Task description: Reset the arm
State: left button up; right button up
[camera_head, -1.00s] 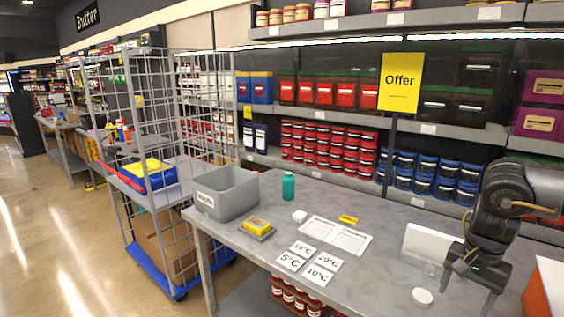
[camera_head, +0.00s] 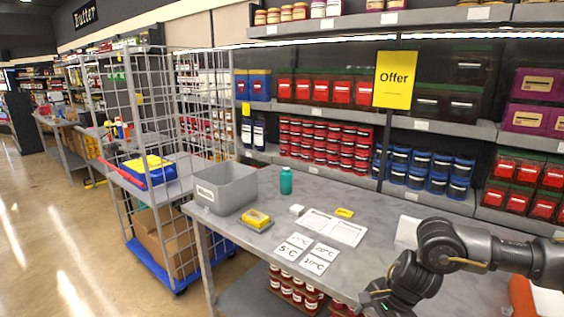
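My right arm comes in from the right edge, bent over the front right of the grey table (camera_head: 225,235). Its dark gripper (camera_head: 374,303) points down at the bottom edge of the picture, near the table's front edge. The fingertips are cut off by the frame, so its opening cannot be made out, and no held object shows. My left gripper is not in view.
On the table are a grey bin (camera_head: 222,197), a teal bottle (camera_head: 286,181), a yellow item on a small scale (camera_head: 257,219), temperature cards (camera_head: 315,262), and a white sheet (camera_head: 348,232). A white panel (camera_head: 406,232) is partly behind my arm.

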jog(key=s+a+m+t+y, duration=0.3)
jog(key=s+a+m+y, duration=0.1)
jog(key=a+m, duration=0.75)
jog(key=s+a+m+t+y, duration=0.3)
jog(key=s+a+m, duration=0.1)
jog(key=a+m, duration=0.75)
jog(key=s+d+f+m+t+h, duration=0.1)
jog(key=s+d+f+m+h, duration=0.15)
jog(key=d+m, duration=0.55)
jog(key=s+d+f+m+h, duration=0.1)
jog(key=d+f+m+h, duration=0.25)
jog(key=m, duration=0.85)
jog(key=s+d+f+m+g+h, duration=0.2)
jog(key=s+d+f+m, duration=0.2)
jog(key=s+d+m, duration=0.35)
jog(key=s+d+f+m+g+h, duration=0.2)
jog(key=s+d+f+m+g, duration=0.1)
jog(key=s+d+f+m, duration=0.35)
jog(key=s+f+g, duration=0.1)
jog(key=s+f, duration=0.2)
jog(key=f, duration=2.1)
jog(key=s+d+f, duration=0.1)
jog(key=s+f, duration=0.7)
jog(key=s+d+f+g, duration=0.1)
jog(key=s+d+f, duration=0.1)
jog(key=s+f, duration=0.6)
jog(key=shift+s+d+g, duration=0.25)
jog(key=shift+d+g, duration=0.05)
